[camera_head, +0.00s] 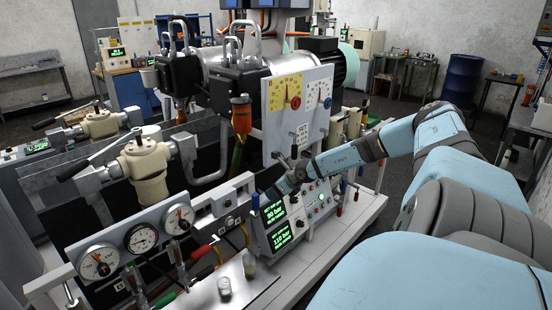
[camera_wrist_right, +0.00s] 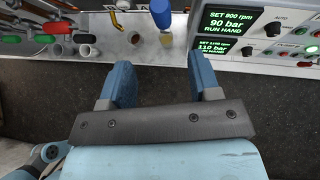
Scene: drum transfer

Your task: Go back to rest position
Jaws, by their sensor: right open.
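My right arm reaches in from the right in the head view, and its gripper (camera_head: 272,192) is beside the machine's control panel, small and partly hard to make out. In the right wrist view the two blue fingers of the right gripper (camera_wrist_right: 162,82) stand wide apart, with nothing between them but dark floor. A blue handle (camera_wrist_right: 160,12) is ahead of the fingers at the machine's edge, apart from them. My left gripper does not show in either view.
The control panel with green displays (camera_head: 279,223) is close to the right gripper. Small cups (camera_head: 224,287) stand on the metal ledge at the front. Pressure gauges (camera_head: 141,238) are at the left. A blue drum (camera_head: 463,78) stands far back on open floor.

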